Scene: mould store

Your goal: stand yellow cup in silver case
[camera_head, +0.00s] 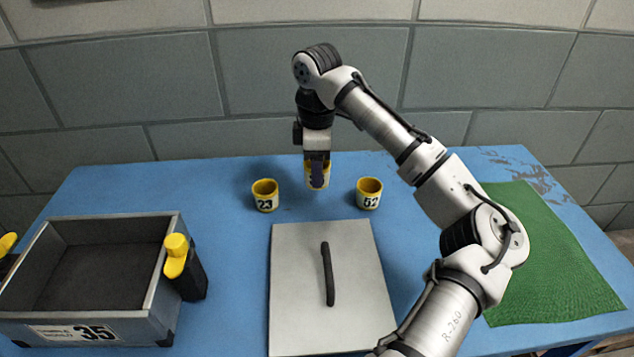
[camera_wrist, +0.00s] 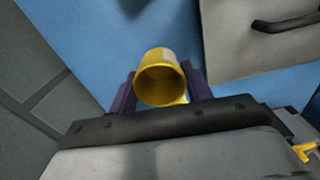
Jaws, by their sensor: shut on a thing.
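My gripper (camera_head: 317,180) is shut on a yellow cup (camera_head: 325,183) at the back middle of the table. In the wrist view this yellow cup (camera_wrist: 160,80) sits upright between the two dark fingers, and its open mouth faces the camera. I cannot tell whether its base touches the table. The silver case (camera_head: 176,238) stands open at the left, with a dark, empty floor and a label reading 35. The gripper is well to the right of the case and behind it.
A yellow cup marked 23 (camera_head: 265,195) and another numbered yellow cup (camera_head: 369,193) stand either side of my gripper. A flat grey lid (camera_head: 296,290) with a dark handle lies in front. Yellow-and-black latches (camera_head: 177,258) flank the case. A green mat (camera_head: 555,270) lies right.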

